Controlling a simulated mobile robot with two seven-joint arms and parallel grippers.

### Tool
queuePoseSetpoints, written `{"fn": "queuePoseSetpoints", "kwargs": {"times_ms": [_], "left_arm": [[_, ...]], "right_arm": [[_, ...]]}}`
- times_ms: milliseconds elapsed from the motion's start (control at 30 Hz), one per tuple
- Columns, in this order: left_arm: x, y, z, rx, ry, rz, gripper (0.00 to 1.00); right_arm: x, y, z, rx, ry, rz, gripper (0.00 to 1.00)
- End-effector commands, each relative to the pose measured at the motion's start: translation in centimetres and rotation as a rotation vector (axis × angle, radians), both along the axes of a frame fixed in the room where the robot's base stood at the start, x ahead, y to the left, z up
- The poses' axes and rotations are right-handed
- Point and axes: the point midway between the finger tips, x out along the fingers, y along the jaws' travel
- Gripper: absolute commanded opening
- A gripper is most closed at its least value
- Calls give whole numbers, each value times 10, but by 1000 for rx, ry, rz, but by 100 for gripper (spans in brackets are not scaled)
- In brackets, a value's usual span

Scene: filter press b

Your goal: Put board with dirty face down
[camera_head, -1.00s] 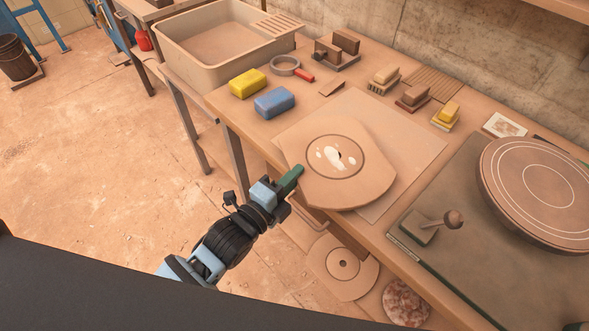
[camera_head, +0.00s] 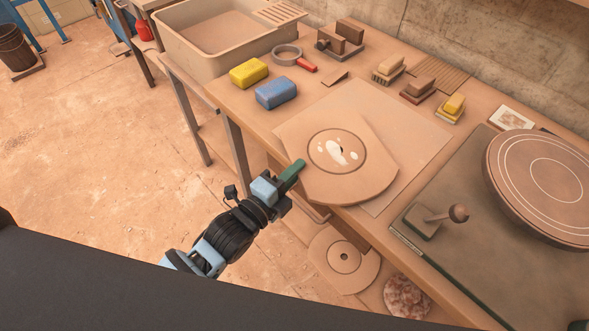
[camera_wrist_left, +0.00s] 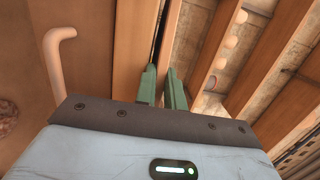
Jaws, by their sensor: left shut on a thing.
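The board (camera_head: 350,185) is a tan, flat plate with one rounded end and a ringed round centre. White smears (camera_head: 336,153) and a small dark hole show on its upward face. It is over the pale sheet on the bench, with its near edge past the bench's front edge. I cannot tell whether it touches the sheet. My left gripper (camera_head: 292,172), with green fingers, is shut on the board's near left edge. The green fingers also show close together in the left wrist view (camera_wrist_left: 163,90). The board's underside is hidden. My right gripper is not in view.
The pale sheet (camera_head: 415,135) lies under the board. A yellow sponge (camera_head: 248,72), blue sponge (camera_head: 276,93), basin (camera_head: 175,42) and several brushes stand behind. A round wheel (camera_head: 545,190) and a knobbed lever (camera_head: 457,214) are right. Another holed board (camera_head: 335,272) is below the bench.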

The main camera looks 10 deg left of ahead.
Motion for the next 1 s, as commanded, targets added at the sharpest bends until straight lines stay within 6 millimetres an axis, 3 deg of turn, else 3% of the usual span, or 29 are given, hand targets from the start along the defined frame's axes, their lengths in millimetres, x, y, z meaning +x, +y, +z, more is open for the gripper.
{"fn": "queuePoseSetpoints", "kwargs": {"times_ms": [1000], "left_arm": [[-3,-1,-23,6,16,-3,0]], "right_arm": [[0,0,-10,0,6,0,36]]}}
